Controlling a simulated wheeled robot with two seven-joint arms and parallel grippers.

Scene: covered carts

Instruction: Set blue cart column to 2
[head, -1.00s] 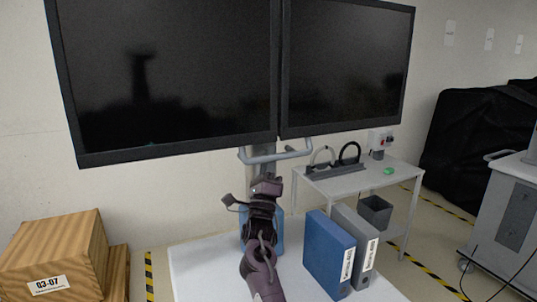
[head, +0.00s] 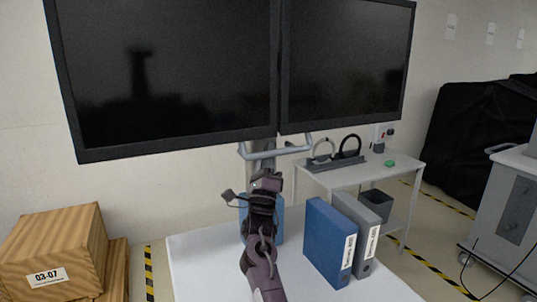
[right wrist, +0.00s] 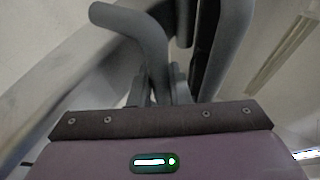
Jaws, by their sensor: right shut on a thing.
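The cart's column (head: 262,146) is grey and rises below two large dark monitors (head: 165,75). A grey bar handle (head: 290,151) crosses it just under the screens. A blue part (head: 279,222) of the column shows behind my arm, above the white cart top (head: 205,265). My right gripper (head: 266,173) is in front of the column, just below the handle's bar. In the right wrist view, curved grey tubing (right wrist: 145,35) stands beyond the gripper. My right gripper is shut on the handle, though its fingertips are partly hidden. My left gripper is out of view.
A blue binder (head: 322,235) and a grey binder (head: 357,225) stand on the cart top, right of my arm. A small side table (head: 350,178) is behind them. Wooden boxes (head: 50,235) lie at left, another cart (head: 510,210) at right.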

